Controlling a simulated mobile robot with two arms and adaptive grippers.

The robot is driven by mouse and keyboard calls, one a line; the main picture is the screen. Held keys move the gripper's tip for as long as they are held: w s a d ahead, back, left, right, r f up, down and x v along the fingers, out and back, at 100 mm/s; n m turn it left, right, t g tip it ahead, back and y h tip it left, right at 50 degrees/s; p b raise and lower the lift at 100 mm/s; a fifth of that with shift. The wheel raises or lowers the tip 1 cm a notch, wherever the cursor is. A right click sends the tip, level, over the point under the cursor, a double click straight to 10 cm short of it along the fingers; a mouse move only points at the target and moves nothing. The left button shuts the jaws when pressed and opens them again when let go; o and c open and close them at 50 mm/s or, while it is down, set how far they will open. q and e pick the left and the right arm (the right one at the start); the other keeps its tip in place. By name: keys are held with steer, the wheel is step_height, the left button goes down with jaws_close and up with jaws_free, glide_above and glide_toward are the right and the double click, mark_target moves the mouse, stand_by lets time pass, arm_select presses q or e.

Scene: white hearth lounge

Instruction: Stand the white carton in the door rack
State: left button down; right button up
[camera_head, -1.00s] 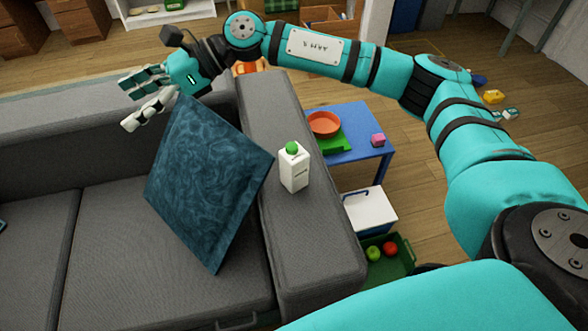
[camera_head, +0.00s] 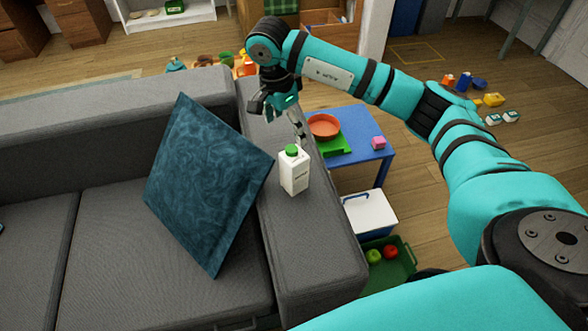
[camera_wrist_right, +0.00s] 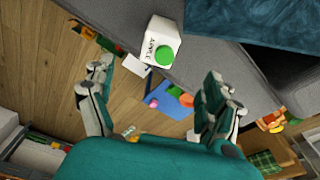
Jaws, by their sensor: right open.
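The white carton (camera_head: 294,174) with a green cap stands upright on the grey sofa armrest, right of a blue cushion. In the right wrist view the carton (camera_wrist_right: 157,42) shows at the top, beyond and between my spread fingers. My right gripper (camera_head: 284,124) is behind the carton in the head view, fingers pointing down, and partly blends with the background. In the wrist view my right gripper (camera_wrist_right: 157,80) is open and empty. My left gripper is not in view. No door rack can be made out.
The blue cushion (camera_head: 208,185) leans on the sofa beside the armrest (camera_head: 317,250). Right of the armrest are a blue table (camera_head: 372,150) with an orange bowl (camera_head: 324,125), a white box (camera_head: 371,213) and a green crate (camera_head: 402,262) with fruit. Toys lie on the floor.

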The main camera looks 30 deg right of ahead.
mark_target(293, 151)
steer(key=f, duration=0.4)
steer(key=d+f, duration=0.1)
steer(key=f, duration=0.1)
steer(key=shift+f+p, duration=0.3)
steer(key=shift+w+d+f+p, duration=0.1)
steer(key=shift+d+f+p, duration=0.1)
steer(key=shift+f, duration=0.7)
steer(key=shift+s+d+f+p, duration=0.1)
steer(key=shift+d+f+p, duration=0.05)
steer(key=shift+f, duration=0.7)
steer(key=shift+w+d+f+p, duration=0.1)
steer(key=shift+d+f+p, duration=0.1)
steer(key=shift+f, duration=0.7)
steer(key=shift+c, duration=0.4)
steer(key=c, duration=1.6)
steer(key=shift+r, duration=0.1)
jaws_close()
steer(key=shift+r, duration=0.1)
